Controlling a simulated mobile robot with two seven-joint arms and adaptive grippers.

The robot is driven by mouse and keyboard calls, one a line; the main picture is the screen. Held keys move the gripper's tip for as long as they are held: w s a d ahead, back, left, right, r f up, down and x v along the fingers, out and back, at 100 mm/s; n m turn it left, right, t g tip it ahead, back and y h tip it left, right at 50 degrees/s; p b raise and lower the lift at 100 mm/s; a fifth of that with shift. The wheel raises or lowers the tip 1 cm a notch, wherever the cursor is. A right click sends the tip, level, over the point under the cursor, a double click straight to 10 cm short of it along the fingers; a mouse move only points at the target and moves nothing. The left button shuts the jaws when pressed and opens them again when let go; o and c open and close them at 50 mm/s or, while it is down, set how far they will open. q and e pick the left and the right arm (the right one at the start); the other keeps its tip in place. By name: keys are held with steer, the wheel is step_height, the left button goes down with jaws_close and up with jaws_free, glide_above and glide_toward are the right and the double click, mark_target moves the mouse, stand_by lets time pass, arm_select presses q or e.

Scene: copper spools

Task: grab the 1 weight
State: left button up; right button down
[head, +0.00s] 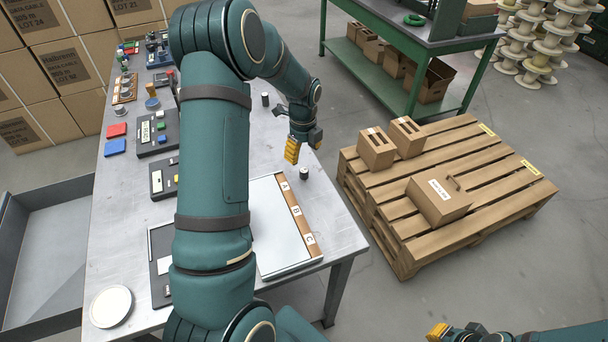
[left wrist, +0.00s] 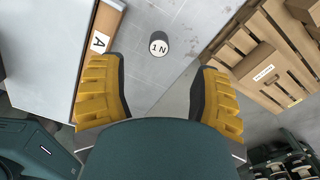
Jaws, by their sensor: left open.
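The 1 weight is a small dark cylinder (head: 304,173) standing on the metal table near its right edge, beside the strip end marked A. In the left wrist view its pale top reads "1 N" (left wrist: 159,47), and it sits ahead of the gap between the fingers. My left gripper (head: 300,147) is open and empty, close to the weight and apart from it. Its two yellow-padded fingers (left wrist: 159,88) are spread wide. My right gripper (head: 437,331) shows only partly at the bottom right, far from the table; its jaw state is unclear.
A white board with a brown A-B-C strip (head: 296,220) lies left of the weight. Another small dark cylinder (head: 265,99) stands farther back. A pallet (head: 490,185) with cartons stands right of the table. Bare table surface (head: 262,140) lies around the weight.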

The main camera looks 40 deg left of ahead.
mark_target(304, 170)
arm_select(q)
step_height(304, 170, down, 3)
steer(key=shift+f, duration=0.1)
steer(key=shift+d+f+b, duration=0.15)
steer(key=shift+f+b, duration=0.25)
steer(key=shift+f, duration=2.25)
steer(key=shift+s, duration=0.1)
jaws_close()
